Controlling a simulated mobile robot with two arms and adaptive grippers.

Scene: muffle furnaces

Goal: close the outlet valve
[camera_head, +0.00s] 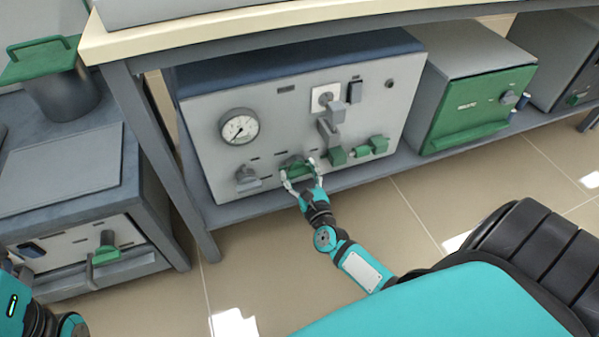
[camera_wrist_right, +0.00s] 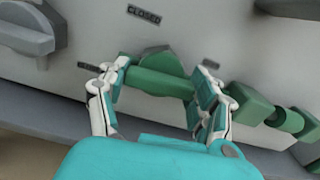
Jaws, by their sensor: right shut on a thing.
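A green valve handle (camera_head: 296,169), which I take for the outlet valve, sits low on the front of a grey box with a blue top. In the right wrist view the green handle (camera_wrist_right: 160,80) lies roughly crosswise between my fingers, below a "CLOSED" label (camera_wrist_right: 144,14). My right gripper (camera_head: 302,174) is shut on this handle, one finger at each side; it also shows in the wrist view (camera_wrist_right: 157,92). I cannot read any other label near the handle. My left gripper is not in view; only part of my left arm shows at the lower left.
The grey box (camera_head: 205,140) stands on a low shelf under a bench. Its front has a round gauge (camera_head: 239,127), a grey knob (camera_head: 247,177) left of the handle and green fittings (camera_head: 372,147) to the right. A green-fronted unit (camera_head: 470,108) stands further right. The tiled floor in front is clear.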

